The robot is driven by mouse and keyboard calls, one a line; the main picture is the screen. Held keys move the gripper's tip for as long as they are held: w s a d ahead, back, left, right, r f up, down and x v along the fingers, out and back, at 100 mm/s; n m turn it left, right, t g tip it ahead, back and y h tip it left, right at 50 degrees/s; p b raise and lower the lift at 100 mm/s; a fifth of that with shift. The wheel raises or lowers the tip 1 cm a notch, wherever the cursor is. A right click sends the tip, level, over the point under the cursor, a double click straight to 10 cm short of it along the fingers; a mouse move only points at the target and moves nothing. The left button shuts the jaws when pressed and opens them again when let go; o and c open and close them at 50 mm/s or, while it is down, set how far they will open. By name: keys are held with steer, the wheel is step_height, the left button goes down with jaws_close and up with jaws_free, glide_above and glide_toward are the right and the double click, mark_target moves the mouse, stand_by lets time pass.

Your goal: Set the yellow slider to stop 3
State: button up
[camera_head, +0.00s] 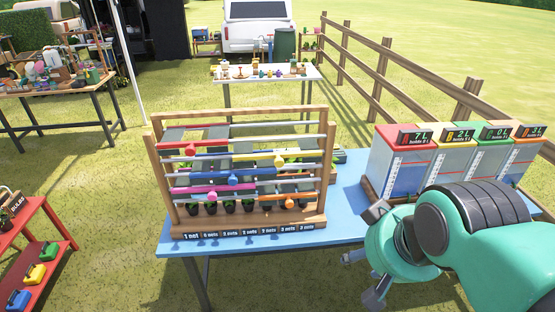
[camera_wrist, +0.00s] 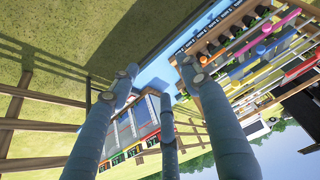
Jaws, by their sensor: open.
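The yellow slider (camera_head: 280,160) is a round knob on the second rod from the top of a wooden frame (camera_head: 163,185). In the head view it sits right of the rod's middle; I cannot tell its exact stop. A row of small dark label plates (camera_head: 249,233) runs along the frame's base. My gripper (camera_head: 368,255) is open and empty, right of the frame and near the blue table's front edge. In the wrist view its fingers (camera_wrist: 160,85) are spread, with the frame beyond them at upper right.
Other rods carry red (camera_head: 190,149), blue (camera_head: 232,180), magenta (camera_head: 212,194) and orange (camera_head: 289,203) knobs. Coloured measuring tanks (camera_head: 400,170) stand at the right of the blue table (camera_head: 345,190), behind my arm. A red bench (camera_head: 45,215) is at left. Space in front of the frame is clear.

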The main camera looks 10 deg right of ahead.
steer(key=w+a+f+t+y, duration=0.1)
steer(key=w+a+f+t, duration=0.2)
steer(key=w, duration=0.9)
steer(key=w+a+f+t+y, duration=0.1)
steer(key=w+a+t, duration=0.3)
steer(key=w, duration=0.8)
steer(key=t+h+b, duration=0.1)
steer(key=t+h, duration=0.1)
steer(key=t, duration=0.3)
glide_toward(279, 165)
steer(key=shift+s+d, duration=0.1)
steer(key=shift+s, duration=1.35)
steer(key=shift+w, duration=0.1)
steer(key=w+b, duration=0.1)
steer(key=w, duration=1.2)
steer(key=shift+w+b, duration=0.35)
jaws_close()
